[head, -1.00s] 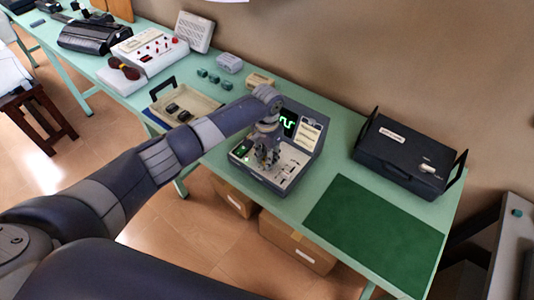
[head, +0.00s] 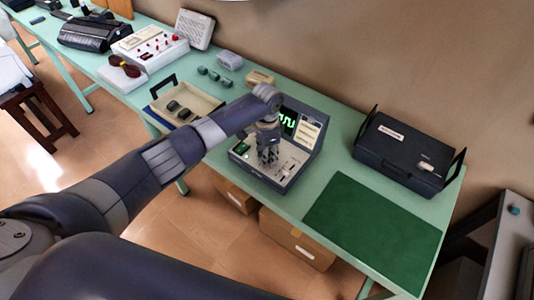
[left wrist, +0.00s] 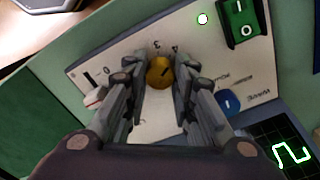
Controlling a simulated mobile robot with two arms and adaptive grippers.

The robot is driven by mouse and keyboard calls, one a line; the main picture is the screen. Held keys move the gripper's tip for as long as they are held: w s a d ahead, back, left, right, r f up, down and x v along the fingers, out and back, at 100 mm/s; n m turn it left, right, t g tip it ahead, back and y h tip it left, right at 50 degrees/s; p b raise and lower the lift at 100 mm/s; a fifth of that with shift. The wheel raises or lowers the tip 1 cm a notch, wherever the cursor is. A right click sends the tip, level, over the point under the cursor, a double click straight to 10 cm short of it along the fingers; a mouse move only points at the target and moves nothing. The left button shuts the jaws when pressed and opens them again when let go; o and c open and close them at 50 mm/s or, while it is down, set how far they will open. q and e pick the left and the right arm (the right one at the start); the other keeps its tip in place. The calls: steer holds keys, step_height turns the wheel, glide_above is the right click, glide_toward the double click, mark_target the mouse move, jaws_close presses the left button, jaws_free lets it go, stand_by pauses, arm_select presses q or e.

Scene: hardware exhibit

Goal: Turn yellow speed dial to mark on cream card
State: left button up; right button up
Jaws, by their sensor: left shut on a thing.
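The yellow dial (left wrist: 160,72) sits on the cream-white control panel (left wrist: 150,118) of a dark instrument, with printed numbers beside it. My left gripper (left wrist: 161,78) points down at the panel, its fingers on both sides of the dial and shut on it. In the head view my left gripper (head: 267,160) is over the instrument's lower panel and hides the dial. A cream card (head: 308,132) with printed lines stands on the upright back, right of the lit green screen (head: 288,122). My right gripper is not in view.
A green mat (head: 375,220) and a dark case (head: 405,155) lie right of the instrument. A tray (head: 185,105) stands to its left.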

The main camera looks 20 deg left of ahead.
arm_select(q)
steer(key=o, duration=1.1)
steer(key=shift+r, duration=0.1)
step_height(320, 180, up, 12)
steer(key=shift+f, duration=0.1)
